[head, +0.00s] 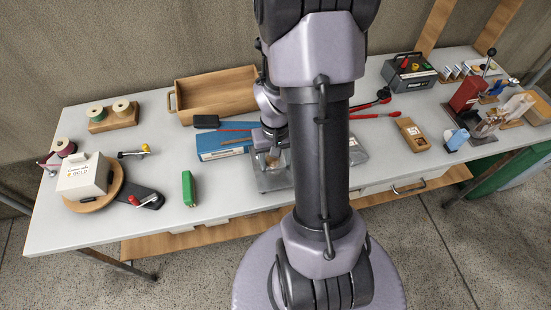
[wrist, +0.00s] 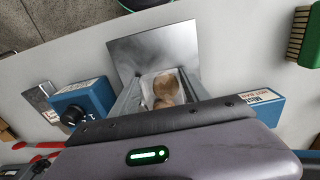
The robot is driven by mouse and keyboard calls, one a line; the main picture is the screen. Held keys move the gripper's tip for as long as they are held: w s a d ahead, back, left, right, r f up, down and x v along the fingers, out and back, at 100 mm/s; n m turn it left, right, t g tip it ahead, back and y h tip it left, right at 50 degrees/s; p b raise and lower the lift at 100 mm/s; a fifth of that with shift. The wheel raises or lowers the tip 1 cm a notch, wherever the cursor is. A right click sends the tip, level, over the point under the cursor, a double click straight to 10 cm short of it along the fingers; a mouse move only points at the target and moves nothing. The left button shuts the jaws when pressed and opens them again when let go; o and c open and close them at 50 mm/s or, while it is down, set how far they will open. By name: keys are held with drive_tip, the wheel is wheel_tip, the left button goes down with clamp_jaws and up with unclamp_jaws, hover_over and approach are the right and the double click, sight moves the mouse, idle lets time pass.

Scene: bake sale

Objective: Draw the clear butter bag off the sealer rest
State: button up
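The clear butter bag (wrist: 153,84), with round brown pieces inside, lies on the metal sealer rest (wrist: 140,48) in the wrist view. In the head view the bag (head: 272,160) is small and partly covered by my arm. The rest (head: 263,184) is a grey metal plate in front of the blue sealer (head: 222,143). My gripper (wrist: 160,90) is over the rest, with a grey finger on each side of the bag. I cannot tell whether the fingers touch it. The dark gripper body hides the near end of the bag.
The blue sealer body (wrist: 97,96) shows on both sides of my gripper. A green brush (head: 188,188) lies to the left, and a wooden tray (head: 215,92) stands behind. A wooden box (head: 412,134) lies to the right. The white table (head: 235,191) is clear left of the rest.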

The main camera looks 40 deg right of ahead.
idle(0.3)
drive_tip(key=shift+s+a+r+b, duration=0.15)
drive_tip(key=shift+s+a, duration=0.4)
drive_tip(key=shift+s, duration=0.3)
drive_tip(key=shift+s+a+f+b, duration=0.1)
drive_tip(key=shift+s+a+b, duration=0.1)
drive_tip(key=shift+s+a, duration=0.5)
drive_tip(key=shift+s+a+r+b, duration=0.15)
drive_tip(key=shift+s+a, duration=0.2)
drive_tip(key=shift+s, duration=0.7)
drive_tip(key=shift+f, duration=0.1)
drive_tip(key=o, duration=1)
wheel_tip(320, 180, up, 18)
drive_tip(key=f+p, duration=0.1)
drive_tip(key=p, duration=0.7)
drive_tip(key=a+r+t+b, duration=0.1)
drive_tip(key=a+r+t, duration=0.1)
drive_tip(key=a, duration=0.4)
drive_tip(key=a+r+n+t+y+b, duration=0.1)
drive_tip(key=a+r+t+b, duration=0.1)
drive_tip(key=a+r, duration=0.3)
drive_tip(key=a+r+n+t+y+b, duration=0.1)
drive_tip(key=a+r, duration=0.2)
drive_tip(key=a, duration=0.5)
drive_tip(key=shift+a+r+t+b, duration=0.25)
drive_tip(key=shift+a+t+b, duration=0.15)
